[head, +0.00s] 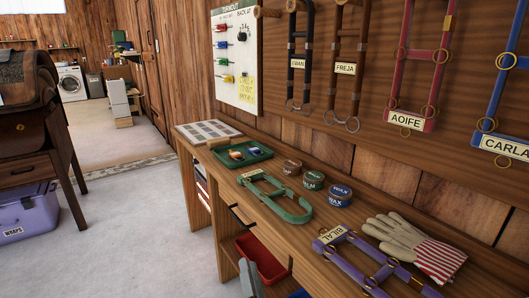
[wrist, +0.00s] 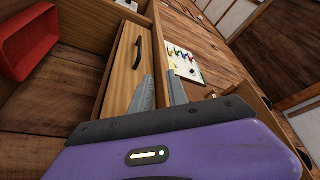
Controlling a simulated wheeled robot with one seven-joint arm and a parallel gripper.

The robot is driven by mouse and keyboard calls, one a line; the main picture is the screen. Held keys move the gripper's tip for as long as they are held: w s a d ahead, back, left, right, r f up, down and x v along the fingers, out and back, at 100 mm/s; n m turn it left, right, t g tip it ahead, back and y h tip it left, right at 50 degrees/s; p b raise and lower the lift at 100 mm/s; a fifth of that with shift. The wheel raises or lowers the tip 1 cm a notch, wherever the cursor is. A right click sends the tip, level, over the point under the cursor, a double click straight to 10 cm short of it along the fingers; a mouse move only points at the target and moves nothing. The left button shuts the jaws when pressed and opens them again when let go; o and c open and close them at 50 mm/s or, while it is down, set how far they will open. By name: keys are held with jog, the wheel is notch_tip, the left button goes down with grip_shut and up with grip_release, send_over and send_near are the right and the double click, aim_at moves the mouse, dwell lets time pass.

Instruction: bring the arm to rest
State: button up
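My gripper (wrist: 161,90) shows in the wrist view as a purple body with two grey fingers. The fingers stand apart with nothing between them, so it is open and empty. It is in front of a wooden drawer front (wrist: 128,60) with a dark handle. In the head view, a grey piece at the bottom edge below the bench may be part of my gripper; most of the arm is out of view.
The bench (head: 225,185) holds a green tray (head: 241,154), a green halter (head: 275,198), several tins, gloves (head: 405,240) and a purple halter (head: 350,250). A red bin (head: 260,262) is below. Named halters hang on the wall. Open floor (head: 120,225) lies left.

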jog(key=s+d+n+g+h, duration=0.2)
jog(key=s+d, duration=0.6)
jog(key=s, duration=0.7)
jog(key=s+d+n+g+h, duration=0.1)
jog(key=s+d+n+h, duration=0.15)
jog(key=s+d, duration=0.95)
jog(key=s+d+n+g+h, duration=0.1)
jog(key=s+d+n+g, duration=0.2)
jog(key=s, duration=1.6)
notch_tip(320, 180, up, 25)
jog(key=p, duration=2.5)
jog(key=shift+d+t, duration=0.35)
jog(key=shift+t, duration=0.05)
